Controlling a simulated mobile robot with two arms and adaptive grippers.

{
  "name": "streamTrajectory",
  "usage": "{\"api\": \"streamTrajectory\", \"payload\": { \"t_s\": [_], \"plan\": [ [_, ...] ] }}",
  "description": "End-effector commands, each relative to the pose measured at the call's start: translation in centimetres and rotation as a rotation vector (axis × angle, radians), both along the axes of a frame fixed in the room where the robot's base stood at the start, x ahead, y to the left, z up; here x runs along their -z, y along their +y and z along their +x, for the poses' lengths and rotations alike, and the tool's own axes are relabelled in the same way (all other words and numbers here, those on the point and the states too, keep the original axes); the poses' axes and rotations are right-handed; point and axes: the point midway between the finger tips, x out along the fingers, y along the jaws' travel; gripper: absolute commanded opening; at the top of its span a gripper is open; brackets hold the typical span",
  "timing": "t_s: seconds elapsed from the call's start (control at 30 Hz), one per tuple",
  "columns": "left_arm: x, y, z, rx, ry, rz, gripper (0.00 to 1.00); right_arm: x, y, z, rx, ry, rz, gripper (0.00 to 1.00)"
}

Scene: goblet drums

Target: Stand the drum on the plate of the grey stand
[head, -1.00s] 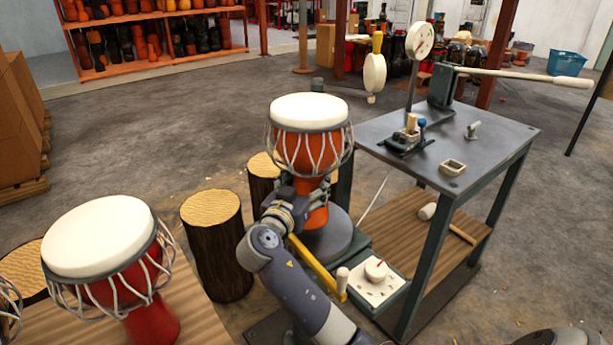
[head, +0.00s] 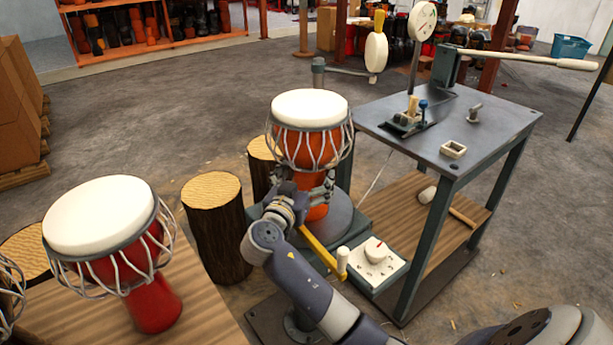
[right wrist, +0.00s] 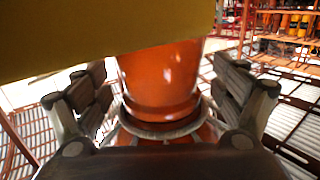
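An orange goblet drum (head: 305,148) with a white skin and pale cords is upright over the round plate (head: 338,222) of the grey stand (head: 361,218). Its foot appears to rest on the plate, but my arm partly hides the contact. My right gripper (head: 312,187) is at the drum's narrow lower part. In the right wrist view, the gripper's fingers (right wrist: 164,95) flank the orange stem (right wrist: 160,75), with small gaps on both sides; it looks open. My left gripper is not in view.
A yellow bar (head: 320,249) lies close beside my right arm, near a white dial box (head: 372,263). A grey metal table (head: 430,150) stands to the right. A red drum (head: 115,255) stands on a wooden surface at left, near log stumps (head: 215,230).

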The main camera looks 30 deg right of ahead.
Motion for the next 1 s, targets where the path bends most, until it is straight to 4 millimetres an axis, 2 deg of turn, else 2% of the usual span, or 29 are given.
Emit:
{"api": "streamTrajectory", "payload": {
  "t_s": [0.33,0.8,1.0],
  "plan": [
    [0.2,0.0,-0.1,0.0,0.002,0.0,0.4,0.0,0.5,-0.3,-0.002,0.0,0.001,0.9],
    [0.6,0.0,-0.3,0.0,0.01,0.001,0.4,-0.4,7.8,-5.8,-0.001,0.0,0.004,0.9],
    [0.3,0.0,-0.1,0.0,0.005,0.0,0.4,-0.6,9.4,-7.0,0.0,-0.001,0.001,0.9]
  ]
}}
